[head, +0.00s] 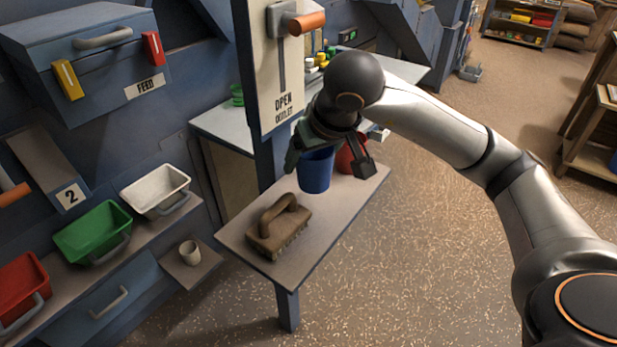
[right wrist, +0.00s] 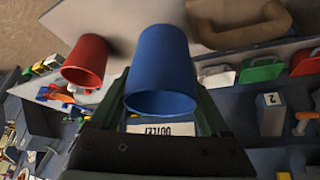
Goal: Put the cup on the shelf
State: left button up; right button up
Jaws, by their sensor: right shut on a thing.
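A blue cup (head: 316,172) is between the fingers of my right gripper (head: 318,152), which is shut on it, over the far part of the grey shelf board (head: 322,232). It also shows upright between the fingers in the right wrist view (right wrist: 162,62). I cannot tell whether its base touches the board. A red cup (head: 347,158) stands just beyond it, partly hidden by my gripper; it shows apart from the blue cup in the right wrist view (right wrist: 86,60). A small pale cup (head: 190,252) stands on a low ledge (head: 204,268) at left. My left gripper is not in view.
A brown brush (head: 278,228) lies on the near half of the board. A post panel marked OPEN (head: 272,75) with an orange-handled lever (head: 306,23) rises behind. Red (head: 22,287), green (head: 92,232) and white (head: 156,188) bins line the left.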

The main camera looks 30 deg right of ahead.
aim_at(311, 158)
jog(key=shift+w+d+f, duration=0.25)
jog(key=shift+w+f, duration=0.2)
jog(key=shift+f, duration=0.15)
jog(key=shift+w+d+f, duration=0.2)
jog(key=shift+w+f, duration=0.25)
jog(key=shift+f, duration=0.15)
jog(key=shift+w+d+f+b, duration=0.1)
jog(key=shift+w+f+b, duration=0.05)
jog(key=shift+f, duration=0.8)
jog(key=shift+w+d+f+b, duration=0.1)
jog(key=shift+w+f+b, duration=0.05)
jog(key=shift+f, duration=0.8)
jog(key=shift+f, duration=0.1)
jog(key=shift+f, duration=0.15)
jog(key=o, duration=1.2)
